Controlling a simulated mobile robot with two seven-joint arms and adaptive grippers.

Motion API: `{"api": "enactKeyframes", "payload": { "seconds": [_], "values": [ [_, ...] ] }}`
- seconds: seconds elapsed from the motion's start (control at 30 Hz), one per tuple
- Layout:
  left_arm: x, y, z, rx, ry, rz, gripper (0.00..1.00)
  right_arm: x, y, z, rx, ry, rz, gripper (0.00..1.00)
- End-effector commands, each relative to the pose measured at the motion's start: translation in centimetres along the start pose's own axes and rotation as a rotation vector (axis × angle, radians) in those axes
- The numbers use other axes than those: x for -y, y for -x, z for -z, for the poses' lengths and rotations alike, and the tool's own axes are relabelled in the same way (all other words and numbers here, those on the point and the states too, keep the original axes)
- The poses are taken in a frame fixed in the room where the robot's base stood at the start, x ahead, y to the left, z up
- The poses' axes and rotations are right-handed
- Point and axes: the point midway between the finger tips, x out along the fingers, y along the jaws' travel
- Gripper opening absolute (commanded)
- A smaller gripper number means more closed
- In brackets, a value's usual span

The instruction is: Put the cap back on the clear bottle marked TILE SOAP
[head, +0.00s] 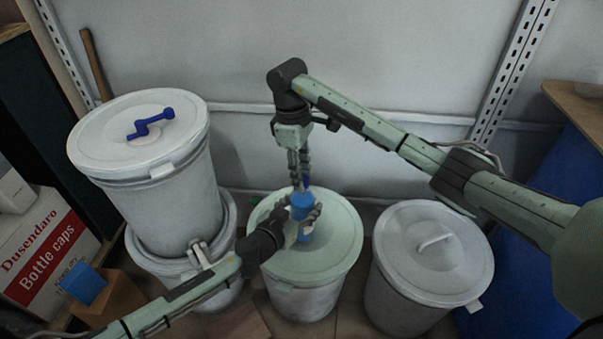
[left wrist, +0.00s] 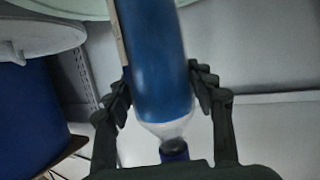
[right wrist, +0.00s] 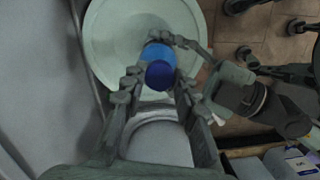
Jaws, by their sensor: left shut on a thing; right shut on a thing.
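A clear bottle of blue liquid (head: 302,206) is held roughly upright above the pale green drum; its marking cannot be read. My left gripper (head: 304,216) is shut around its body, and in the left wrist view the fingers flank the bottle (left wrist: 158,70). The dark blue cap (left wrist: 174,150) is at the clear neck; I cannot tell whether it is seated. My right gripper (head: 300,182) reaches down from above and is shut on the cap. In the right wrist view the cap (right wrist: 160,75) sits between its fingertips, in front of the blue bottle (right wrist: 157,52).
The pale green drum (head: 335,250) stands below both grippers. A grey lidded drum (head: 432,250) is to its right. Stacked white drums (head: 150,190) with a blue crank (head: 150,123) are to the left. A bottle caps box (head: 45,245) and a blue block (head: 83,284) are further left.

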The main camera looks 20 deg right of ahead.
Motion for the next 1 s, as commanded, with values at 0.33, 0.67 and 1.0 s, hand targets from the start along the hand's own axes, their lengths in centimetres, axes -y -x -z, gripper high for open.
{"api": "enactKeyframes", "payload": {
  "seconds": [0.33,0.67,1.0],
  "values": [
    [-0.1,0.0,-0.1,0.001,0.001,-0.001,0.0,0.0,0.0,0.0,0.0,0.004,0.0,0.49],
    [-0.1,0.0,-0.1,0.001,0.0,-0.001,0.0,0.0,1.3,-0.1,-0.002,0.004,-0.002,0.49],
    [-0.1,0.0,-0.1,0.001,0.0,-0.001,0.0,0.1,4.5,-0.6,0.0,0.003,-0.001,0.49]
  ]
}}
